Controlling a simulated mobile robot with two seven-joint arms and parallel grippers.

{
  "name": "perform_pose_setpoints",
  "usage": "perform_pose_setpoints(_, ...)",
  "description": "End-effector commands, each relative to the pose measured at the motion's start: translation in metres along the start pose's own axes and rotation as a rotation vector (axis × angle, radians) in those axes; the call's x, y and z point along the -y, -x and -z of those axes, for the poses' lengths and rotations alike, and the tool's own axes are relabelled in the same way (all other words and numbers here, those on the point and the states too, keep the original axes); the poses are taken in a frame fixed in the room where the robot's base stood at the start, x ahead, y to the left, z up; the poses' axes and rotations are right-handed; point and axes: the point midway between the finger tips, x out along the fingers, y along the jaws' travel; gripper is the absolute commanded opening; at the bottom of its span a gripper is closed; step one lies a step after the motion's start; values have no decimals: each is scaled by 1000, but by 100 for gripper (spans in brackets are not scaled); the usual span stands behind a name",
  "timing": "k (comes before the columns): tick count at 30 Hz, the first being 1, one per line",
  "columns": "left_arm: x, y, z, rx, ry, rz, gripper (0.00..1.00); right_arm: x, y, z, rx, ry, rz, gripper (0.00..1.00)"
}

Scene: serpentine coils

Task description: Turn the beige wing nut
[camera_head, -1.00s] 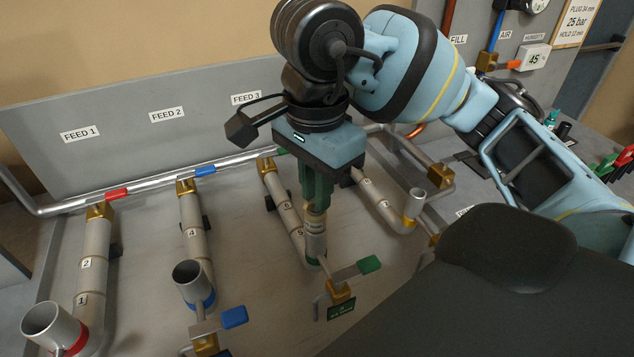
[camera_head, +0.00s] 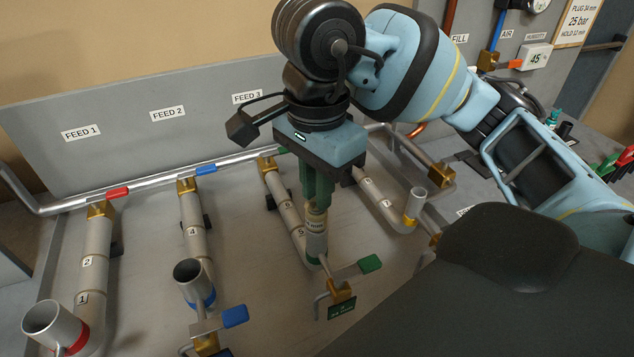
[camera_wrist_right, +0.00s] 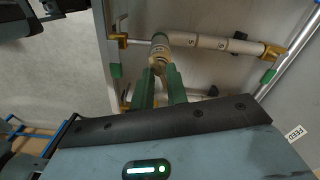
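The beige wing nut (camera_head: 316,211) sits at the top of the upright pipe end with the green ring, in the middle of the head view. It also shows beyond my fingertips in the right wrist view (camera_wrist_right: 158,62). My right gripper (camera_head: 317,200) points down at it, with its green fingers close together around its top. In the wrist view the two fingertips (camera_wrist_right: 161,76) flank the nut's upper part, which they mostly hide. The gripper looks shut on it. My left gripper is in neither view.
An open pipe end with a blue ring (camera_head: 190,272) and one with a red ring (camera_head: 55,327) stand to the left. A pipe end with a yellow ring (camera_head: 415,204) stands to the right. A green-handled valve (camera_head: 342,285) is close below the gripper.

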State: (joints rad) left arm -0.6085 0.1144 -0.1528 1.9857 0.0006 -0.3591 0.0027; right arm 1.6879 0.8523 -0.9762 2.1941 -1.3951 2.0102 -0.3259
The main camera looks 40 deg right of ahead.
Motion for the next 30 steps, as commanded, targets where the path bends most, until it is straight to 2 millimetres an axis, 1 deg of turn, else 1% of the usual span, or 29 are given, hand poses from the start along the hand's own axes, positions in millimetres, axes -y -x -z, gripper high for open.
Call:
perform_pose_setpoints(1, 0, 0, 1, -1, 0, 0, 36, 1, 3, 0, 3, -1, 8, 19)
perform_pose_setpoints(5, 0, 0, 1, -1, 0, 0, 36, 1, 2, 0, 2, -1, 6, 36)
perform_pose_setpoints(6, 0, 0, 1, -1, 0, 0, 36, 0, 2, 0, 2, -1, 5, 38)
perform_pose_setpoints(13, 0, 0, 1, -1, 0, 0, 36, 0, 1, 0, 1, 0, 2, 38)
perform_pose_setpoints(16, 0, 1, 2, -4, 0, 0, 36, 0, 6, 0, 0, -1, 5, 38)
perform_pose_setpoints(20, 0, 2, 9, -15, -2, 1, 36, 0, 22, 0, 0, -1, 8, 38)
perform_pose_setpoints(27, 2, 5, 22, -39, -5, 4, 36, 0, 62, 0, 0, -3, 11, 38)
perform_pose_setpoints(30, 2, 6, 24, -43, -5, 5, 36, 0, 72, 0, 0, -1, 9, 38)
